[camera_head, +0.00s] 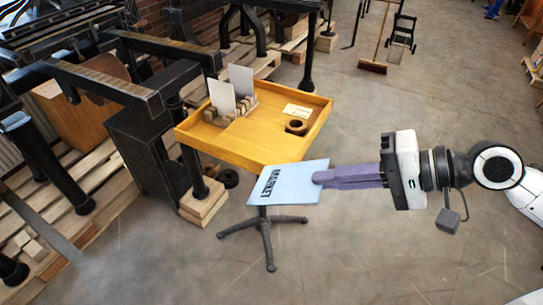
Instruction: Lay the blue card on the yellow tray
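The blue card (283,186) is light blue with dark lettering along its left edge. My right gripper (318,178) is shut on the card's right edge and holds it about flat, in front of the tray's near corner in the picture. The yellow tray (245,153) sits on a stand with a dark footed base, at the centre of the view. My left gripper is not in view.
Dark iron presses (140,130) crowd the left. The floor (400,260) at right is open; a broom (373,66) stands far back.

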